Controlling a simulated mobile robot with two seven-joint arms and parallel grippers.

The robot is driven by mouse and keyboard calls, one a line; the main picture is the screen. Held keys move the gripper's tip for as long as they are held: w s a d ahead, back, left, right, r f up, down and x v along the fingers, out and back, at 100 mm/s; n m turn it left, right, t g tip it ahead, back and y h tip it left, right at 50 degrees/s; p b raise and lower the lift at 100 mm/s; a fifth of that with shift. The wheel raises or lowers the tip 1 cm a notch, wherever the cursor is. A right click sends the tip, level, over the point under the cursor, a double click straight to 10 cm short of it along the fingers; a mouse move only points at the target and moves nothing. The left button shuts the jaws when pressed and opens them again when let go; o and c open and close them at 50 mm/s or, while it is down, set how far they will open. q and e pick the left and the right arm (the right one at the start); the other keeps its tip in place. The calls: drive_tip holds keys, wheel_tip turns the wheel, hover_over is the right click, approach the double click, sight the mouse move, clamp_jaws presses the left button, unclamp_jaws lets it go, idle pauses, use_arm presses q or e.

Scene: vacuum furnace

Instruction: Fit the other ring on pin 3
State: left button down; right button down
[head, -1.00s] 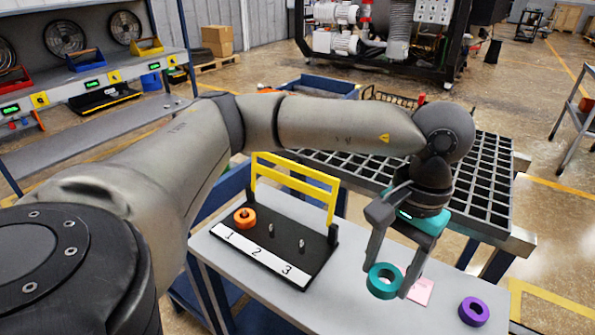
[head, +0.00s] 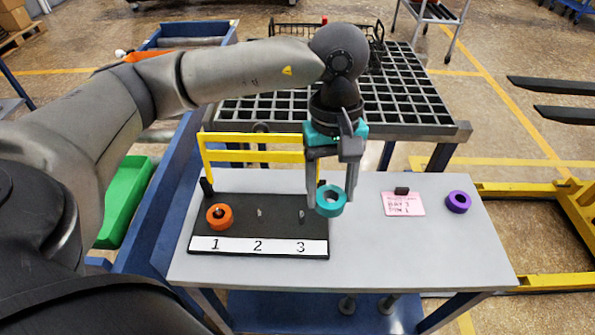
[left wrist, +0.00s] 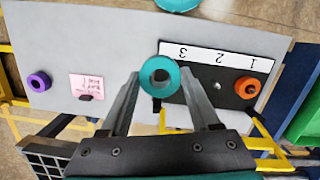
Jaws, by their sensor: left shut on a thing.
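My left gripper (head: 331,200) is shut on a teal ring (head: 331,201), held above the right edge of the black pin board (head: 250,232). In the left wrist view, the teal ring (left wrist: 160,76) sits between the fingertips with its hole showing. Pin 3 (head: 301,215) stands bare, just left of the held ring in the head view. Pin 2 (head: 259,212) is bare too. An orange ring (head: 219,217) is around pin 1. A purple ring (head: 458,202) lies on the table at the right. My right gripper is not in view.
A yellow rail frame (head: 255,156) stands along the board's back edge. A pink note (head: 403,204) with a small dark block (head: 401,190) lies on the grey table (head: 400,250). A black grid-topped table (head: 410,115) is behind. The table front is clear.

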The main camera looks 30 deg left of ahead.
use_arm(q)
drive_tip(key=n, duration=0.4)
drive_tip(key=a+n+t+p, duration=0.1)
drive_tip(key=n, duration=0.3)
drive_tip(key=f+n, duration=0.1)
drive_tip(key=n, duration=0.3)
drive_tip(key=shift+w+a+n+t+h+p, duration=0.25)
drive_tip(key=shift+a+n+t+h+p, duration=0.05)
drive_tip(key=shift+a, duration=0.05)
drive_tip(key=a+n, duration=0.1)
drive_tip(key=n, duration=0.3)
drive_tip(key=a+n+t+y+p, duration=0.1)
drive_tip(key=n, duration=0.3)
drive_tip(key=a+n, duration=0.2)
drive_tip(key=n, duration=0.1)
drive_tip(key=shift+f+n, duration=0.4)
drive_tip(key=shift+f, duration=0.1)
drive_tip(key=shift+f, duration=0.1)
